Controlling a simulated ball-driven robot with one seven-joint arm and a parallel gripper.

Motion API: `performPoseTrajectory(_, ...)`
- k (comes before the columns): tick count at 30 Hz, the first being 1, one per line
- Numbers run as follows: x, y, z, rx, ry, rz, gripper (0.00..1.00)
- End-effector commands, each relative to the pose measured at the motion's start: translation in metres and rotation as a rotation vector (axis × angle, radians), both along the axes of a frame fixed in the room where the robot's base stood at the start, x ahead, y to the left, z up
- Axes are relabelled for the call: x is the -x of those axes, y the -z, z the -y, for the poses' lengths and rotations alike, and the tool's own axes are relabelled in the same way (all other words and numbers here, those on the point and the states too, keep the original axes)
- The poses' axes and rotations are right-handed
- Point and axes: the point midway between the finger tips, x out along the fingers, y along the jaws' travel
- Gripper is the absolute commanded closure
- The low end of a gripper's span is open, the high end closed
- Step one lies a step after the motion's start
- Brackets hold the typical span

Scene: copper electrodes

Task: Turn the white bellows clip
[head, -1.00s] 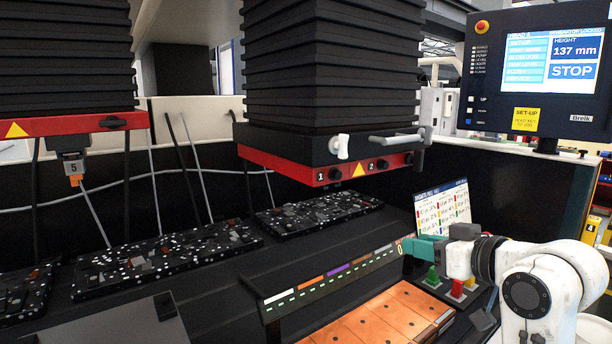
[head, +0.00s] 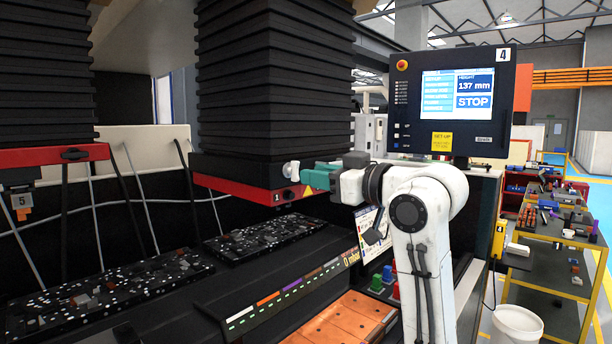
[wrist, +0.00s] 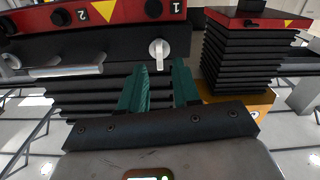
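The white bellows clip (head: 291,170) sits at the lower edge of the black bellows head (head: 262,90), just above its red band. In the wrist view the clip (wrist: 159,48) has a round knob and a short tab pointing down in the picture. My gripper (wrist: 160,66) is open, its two teal fingers apart. The clip lies just beyond the fingertips, in line with the gap between them. In the head view my gripper (head: 304,178) reaches in from the right, with the fingertips close to the clip. Whether they touch is unclear.
A silver bar handle (wrist: 65,70) is on the same head, left of the clip in the wrist view. A second bellows (head: 45,80) hangs at the left. The control panel (head: 455,100) stands behind my arm. Copper plates (head: 345,318) lie below.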

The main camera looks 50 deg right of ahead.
Motion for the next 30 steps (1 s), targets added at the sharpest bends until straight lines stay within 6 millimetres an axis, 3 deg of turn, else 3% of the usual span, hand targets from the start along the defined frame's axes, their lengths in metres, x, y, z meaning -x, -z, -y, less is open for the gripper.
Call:
performPoseTrajectory(8,-0.031,0.001,-0.002,0.000,-0.002,-0.001,0.68)
performPoseTrajectory(30,-0.036,0.000,-0.001,0.000,0.000,-0.001,0.70)
